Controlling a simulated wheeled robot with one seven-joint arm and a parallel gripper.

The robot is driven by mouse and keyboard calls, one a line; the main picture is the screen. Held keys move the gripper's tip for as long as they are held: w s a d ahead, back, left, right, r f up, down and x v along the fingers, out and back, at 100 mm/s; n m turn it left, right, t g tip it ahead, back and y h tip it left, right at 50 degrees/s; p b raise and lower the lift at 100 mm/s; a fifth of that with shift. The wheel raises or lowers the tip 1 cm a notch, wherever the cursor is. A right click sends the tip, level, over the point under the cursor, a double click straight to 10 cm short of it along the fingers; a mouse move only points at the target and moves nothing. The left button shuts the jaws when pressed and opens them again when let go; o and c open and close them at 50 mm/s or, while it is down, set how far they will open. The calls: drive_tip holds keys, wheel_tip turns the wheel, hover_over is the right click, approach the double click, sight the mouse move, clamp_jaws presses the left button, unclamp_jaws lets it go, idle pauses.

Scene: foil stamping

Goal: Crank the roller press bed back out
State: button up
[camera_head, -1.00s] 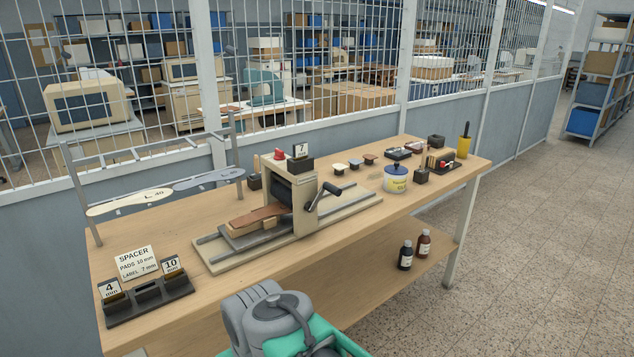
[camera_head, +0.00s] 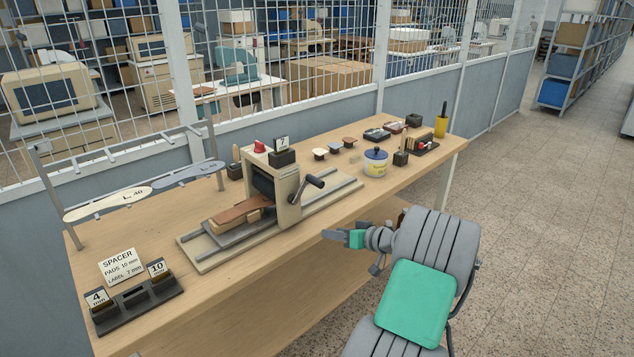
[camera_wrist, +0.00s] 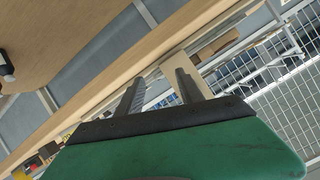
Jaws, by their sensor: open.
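The roller press (camera_head: 272,190) stands on the workbench, a beige housing with a dark roller opening and a "7" block on top. Its bed (camera_head: 225,232) sticks out at the left of the housing, with a brown piece (camera_head: 240,211) on it. The crank handle (camera_head: 313,182) is on the housing's right side, its dark grip pointing up and right. My gripper (camera_head: 330,235) is in front of the bench edge, below and right of the crank, apart from it. In the wrist view my gripper (camera_wrist: 158,90) has its two fingers apart with nothing held between them.
A spacer rack (camera_head: 136,300) with a sign stands at the bench's left front. A rack with sole shapes (camera_head: 110,200) is at the back left. The bench's front edge is near my gripper.

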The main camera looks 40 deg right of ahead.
sight(322, 185)
drive_tip(key=w+r+n+t, duration=0.1)
drive_tip(key=r, duration=0.3)
drive_tip(key=w+d+r+n+t, duration=0.1)
drive_tip(key=r+t, duration=0.1)
drive_tip(key=r, duration=0.2)
drive_tip(key=w+r+n+t, duration=0.1)
drive_tip(key=r, duration=0.3)
drive_tip(key=shift+d+r+t+h, duration=0.1)
drive_tip(key=shift+d+t+h, duration=0.2)
drive_tip(key=shift+d+h, duration=0.1)
drive_tip(key=w+p, duration=0.1)
drive_tip(key=w, duration=0.2)
drive_tip(key=w+p, duration=0.1)
drive_tip(key=w, duration=0.2)
drive_tip(key=shift+w+a+p, duration=0.2)
drive_tip(key=shift+w+p, duration=0.1)
drive_tip(key=shift+w, duration=0.5)
clamp_jaws()
